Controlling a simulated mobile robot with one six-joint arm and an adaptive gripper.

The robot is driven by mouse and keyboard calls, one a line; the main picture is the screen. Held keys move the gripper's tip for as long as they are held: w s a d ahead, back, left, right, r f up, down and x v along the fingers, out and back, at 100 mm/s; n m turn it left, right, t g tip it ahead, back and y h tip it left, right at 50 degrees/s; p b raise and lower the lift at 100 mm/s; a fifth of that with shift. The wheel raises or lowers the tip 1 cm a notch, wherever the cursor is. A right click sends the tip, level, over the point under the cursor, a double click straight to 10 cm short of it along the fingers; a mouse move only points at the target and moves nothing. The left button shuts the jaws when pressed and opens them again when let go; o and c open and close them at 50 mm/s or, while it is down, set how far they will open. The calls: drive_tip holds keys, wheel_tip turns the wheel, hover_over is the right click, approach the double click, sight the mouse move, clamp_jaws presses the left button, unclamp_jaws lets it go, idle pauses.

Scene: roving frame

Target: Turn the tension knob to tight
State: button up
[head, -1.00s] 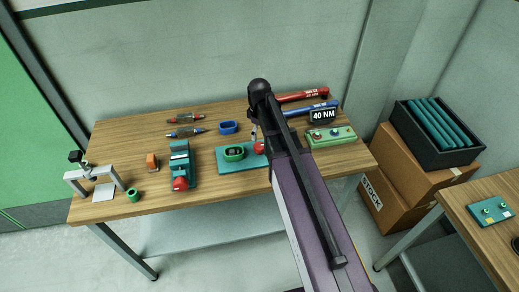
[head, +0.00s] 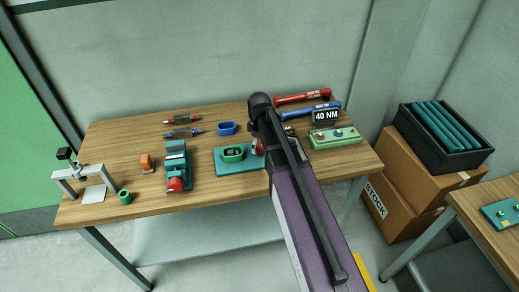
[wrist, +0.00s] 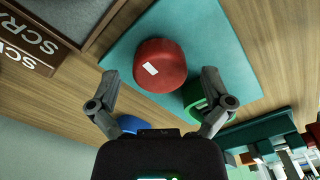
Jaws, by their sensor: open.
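The red knob (wrist: 160,66) with a short white mark sits on a teal plate (wrist: 215,32) in the wrist view. In the head view the knob (head: 257,147) shows at the right end of the teal plate (head: 228,170), partly hidden by my arm. My gripper (wrist: 159,76) is open. Its two fingertips stand on either side of the knob's lower part in the picture, with visible gaps; I cannot tell its height above the knob. A green ring-shaped part (wrist: 194,96) lies on the same plate beside the right finger. No tight or loose marking is readable.
A box marked SCR (wrist: 28,45) is near the gripper in the wrist view. A teal vise (head: 177,165) is left of the plate. A green box with buttons (head: 335,138), a 40 NM display (head: 326,116) and two torque wrenches are at the right.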

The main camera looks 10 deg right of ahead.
drive_tip(key=shift+f, duration=0.25)
drive_tip(key=shift+c, duration=0.2)
drive_tip(key=c, duration=1.1)
